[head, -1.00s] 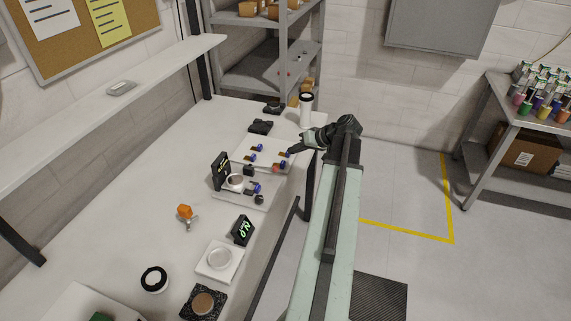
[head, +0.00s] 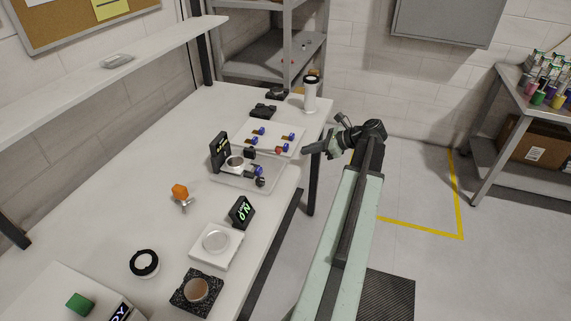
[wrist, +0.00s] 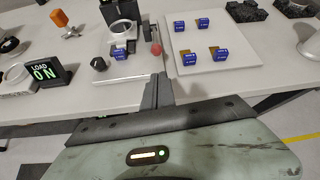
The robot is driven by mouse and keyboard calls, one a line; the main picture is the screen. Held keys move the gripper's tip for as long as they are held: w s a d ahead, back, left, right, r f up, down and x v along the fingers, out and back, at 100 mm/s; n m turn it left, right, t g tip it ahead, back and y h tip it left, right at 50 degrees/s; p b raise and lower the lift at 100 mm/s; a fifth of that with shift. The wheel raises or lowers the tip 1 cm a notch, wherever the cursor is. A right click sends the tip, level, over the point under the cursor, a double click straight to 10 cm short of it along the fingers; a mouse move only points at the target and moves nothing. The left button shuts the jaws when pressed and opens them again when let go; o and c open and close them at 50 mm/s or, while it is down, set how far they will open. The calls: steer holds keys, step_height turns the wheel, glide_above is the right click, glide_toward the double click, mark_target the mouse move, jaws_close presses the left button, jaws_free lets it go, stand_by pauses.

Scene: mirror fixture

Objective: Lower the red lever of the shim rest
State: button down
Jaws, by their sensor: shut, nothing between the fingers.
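The red lever shows as a red ball end (head: 281,150) at the right side of the fixture (head: 219,177) in the head view. In the wrist view the red ball (wrist: 155,48) stands beside the fixture's metal ring, on a short dark stem. Whether it is raised or lowered is hard to tell. My gripper (head: 305,149) is shut and empty, to the right of the red ball and apart from it, near the table's edge. In the wrist view its shut fingers (wrist: 158,80) point up the picture, just below the ball.
A white plate (wrist: 236,60) with several blue-tagged pieces lies right of the fixture in the wrist view. A black knob (wrist: 99,64) sits on its left. A display (wrist: 45,74) reads LOAD ON. A white cylinder (head: 311,97) stands at the table's far corner.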

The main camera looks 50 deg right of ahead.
mark_target(286, 162)
steer(key=b+x, duration=0.5)
steer(key=x, duration=0.4)
steer(key=shift+f, duration=0.15)
steer(key=shift+w+a+f, duration=0.1)
steer(key=shift+w+f, duration=0.05)
steer(key=shift+w, duration=0.25)
